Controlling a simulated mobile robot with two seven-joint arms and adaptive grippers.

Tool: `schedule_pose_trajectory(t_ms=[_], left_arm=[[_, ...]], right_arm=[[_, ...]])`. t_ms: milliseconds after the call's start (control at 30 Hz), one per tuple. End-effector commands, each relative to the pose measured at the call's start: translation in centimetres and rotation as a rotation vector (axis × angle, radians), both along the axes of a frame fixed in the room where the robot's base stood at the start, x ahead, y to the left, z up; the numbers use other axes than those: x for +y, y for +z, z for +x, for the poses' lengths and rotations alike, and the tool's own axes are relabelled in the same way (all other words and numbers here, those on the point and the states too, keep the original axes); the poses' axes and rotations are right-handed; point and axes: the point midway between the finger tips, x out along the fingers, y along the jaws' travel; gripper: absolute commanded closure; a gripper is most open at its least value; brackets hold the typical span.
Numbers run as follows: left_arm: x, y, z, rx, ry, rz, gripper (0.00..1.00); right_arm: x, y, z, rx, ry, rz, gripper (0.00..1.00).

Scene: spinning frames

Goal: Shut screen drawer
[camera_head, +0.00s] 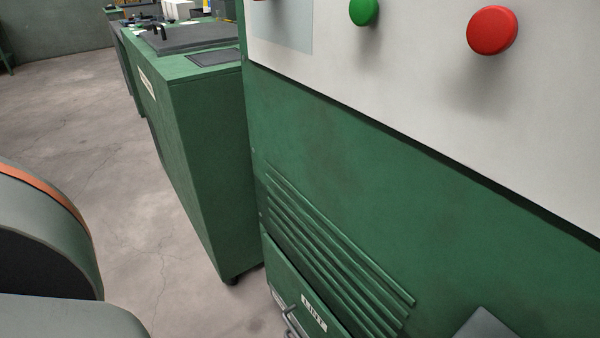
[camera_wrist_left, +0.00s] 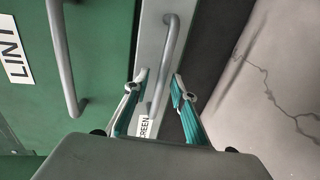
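The screen drawer shows in the left wrist view as a pale narrow front (camera_wrist_left: 150,45), with a label (camera_wrist_left: 144,127) partly hidden by my gripper, reading "...REEN". Its grey bar handle (camera_wrist_left: 172,45) runs down between the fingers of my left gripper (camera_wrist_left: 160,80). The fingers are apart, one on each side of the handle's lower part; I cannot tell whether they touch it. How far the drawer stands out is not clear. In the head view my left gripper is out of frame. My right gripper shows in neither view.
The green lint drawer (camera_wrist_left: 100,30), with its own handle (camera_wrist_left: 62,60), lies beside the screen drawer; its label (camera_head: 314,313) shows in the head view. The green machine (camera_head: 400,170) carries green and red buttons. A green cabinet (camera_head: 205,150) stands behind. Concrete floor (camera_head: 130,220) is open at left.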

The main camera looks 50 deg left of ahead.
Motion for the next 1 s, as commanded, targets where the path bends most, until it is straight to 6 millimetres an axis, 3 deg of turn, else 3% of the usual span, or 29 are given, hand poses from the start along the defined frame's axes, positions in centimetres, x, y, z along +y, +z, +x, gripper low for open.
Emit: schedule_pose_trajectory(t_ms=[100, 367, 1000], left_arm=[[0.2, 0.3, -2.1, 0.002, 0.000, 0.000, 0.75], [0.4, 1.1, -5.0, 0.000, 0.000, 0.000, 0.75], [0.5, 1.2, -5.4, 0.000, 0.000, 0.000, 0.75]], right_arm=[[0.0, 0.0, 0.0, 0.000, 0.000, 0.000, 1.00], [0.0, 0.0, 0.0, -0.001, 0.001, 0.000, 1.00], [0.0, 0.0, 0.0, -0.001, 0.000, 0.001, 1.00]])
